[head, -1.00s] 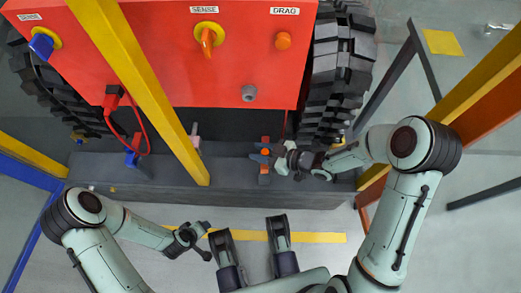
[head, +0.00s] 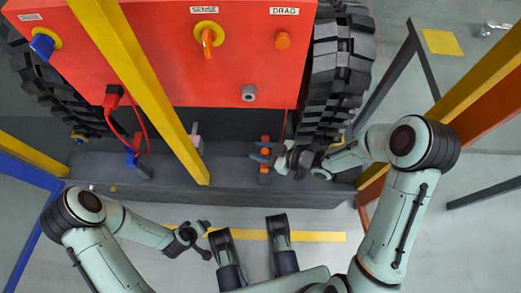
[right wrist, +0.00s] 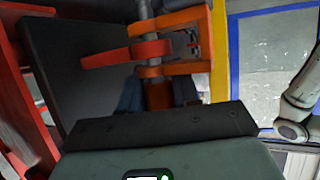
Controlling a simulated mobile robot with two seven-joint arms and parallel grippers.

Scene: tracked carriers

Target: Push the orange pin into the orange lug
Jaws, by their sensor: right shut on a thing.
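The orange lug (right wrist: 192,68) is a bracket with two arms in the right wrist view; it also shows in the head view (head: 264,180) on the dark beam. My right gripper (head: 260,156) is at the lug, its bluish fingers shut on the orange pin (right wrist: 158,97). A grey shank (right wrist: 150,38) runs up from the pin's orange end, past a red bar and the lug's arms. I cannot tell how far it sits in the holes. My left gripper (head: 205,240) is empty, with its fingertips apart, in front of the beam.
A red panel (head: 150,50) with knobs stands behind the dark beam (head: 230,190). A black track (head: 335,85) lies close behind my right gripper. Yellow posts (head: 140,85) slant across the left and right. A red bar (right wrist: 125,53) reaches between the lug's arms.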

